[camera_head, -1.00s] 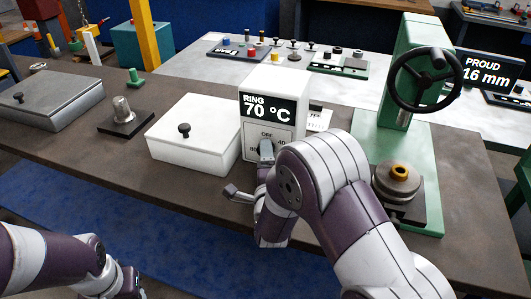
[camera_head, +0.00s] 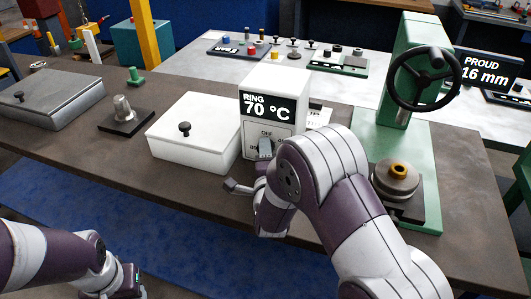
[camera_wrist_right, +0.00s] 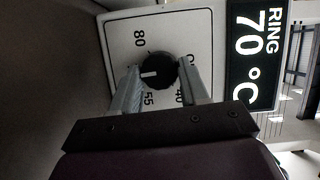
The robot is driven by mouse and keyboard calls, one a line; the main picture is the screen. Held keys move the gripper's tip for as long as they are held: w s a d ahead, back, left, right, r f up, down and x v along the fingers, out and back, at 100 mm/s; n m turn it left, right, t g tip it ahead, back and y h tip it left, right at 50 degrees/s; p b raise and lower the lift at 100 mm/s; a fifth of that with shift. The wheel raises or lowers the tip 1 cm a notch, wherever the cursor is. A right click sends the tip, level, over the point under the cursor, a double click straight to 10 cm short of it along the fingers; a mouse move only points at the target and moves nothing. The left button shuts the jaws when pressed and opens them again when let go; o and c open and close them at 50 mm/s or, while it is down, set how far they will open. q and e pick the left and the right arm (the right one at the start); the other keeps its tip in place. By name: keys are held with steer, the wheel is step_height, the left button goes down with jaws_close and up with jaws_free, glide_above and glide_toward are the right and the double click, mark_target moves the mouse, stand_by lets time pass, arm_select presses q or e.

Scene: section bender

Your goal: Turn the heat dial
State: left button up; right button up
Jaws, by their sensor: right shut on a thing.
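The heat dial (camera_wrist_right: 158,72) is a round black knob with a white pointer line, on the white panel of the heater box (camera_head: 275,80). In the right wrist view the pointer aims left, between the 80 and 55 marks. The lit display (camera_head: 268,108) reads RING 70 °C. My right gripper (camera_wrist_right: 162,84) is shut on the dial, one finger on each side. In the head view the right gripper (camera_head: 264,148) covers the dial. My left gripper (camera_head: 128,284) is low at the left, away from the box; its fingers are not clear.
A white lidded box (camera_head: 190,140) stands just left of the heater. A green press (camera_head: 412,130) with a black handwheel stands to the right. A dark block with a metal post (camera_head: 124,114) and a grey lidded box (camera_head: 50,98) are further left on the brown bench.

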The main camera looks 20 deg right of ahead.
steer(key=n+p, duration=0.1)
steer(key=n+g+p, duration=0.1)
steer(key=n, duration=0.1)
steer(key=shift+r+g+p, duration=0.3)
steer(key=n+g+p, duration=0.1)
steer(key=n+p, duration=0.1)
steer(key=shift+a+r+n, duration=0.1)
steer(key=shift+n, duration=0.2)
steer(key=n+g+h+p, duration=0.1)
steer(key=n+p, duration=0.1)
steer(key=p, duration=0.1)
steer(key=n+g+h+p, duration=0.1)
steer(key=n+p, duration=0.1)
steer(key=p, duration=0.1)
steer(key=n+g+h+p, duration=0.1)
steer(key=n+p, duration=0.1)
steer(key=p, duration=0.2)
steer(key=shift+w+a+r, duration=0.15)
steer(key=shift+a+r, duration=0.05)
steer(key=shift+a, duration=0.05)
steer(key=shift+w+a+f+n+g+h+p, duration=0.1)
steer(key=shift+n+g+h+p, duration=0.4)
steer(key=shift+n+p, duration=0.4)
steer(key=shift+f+n+g+h+p, duration=0.15)
steer(key=shift+n+g+h+p, duration=0.15)
steer(key=shift+n+h+p, duration=0.6)
steer(key=o, duration=1.1)
steer(key=shift+a, duration=0.1)
steer(key=shift+c, duration=0.2)
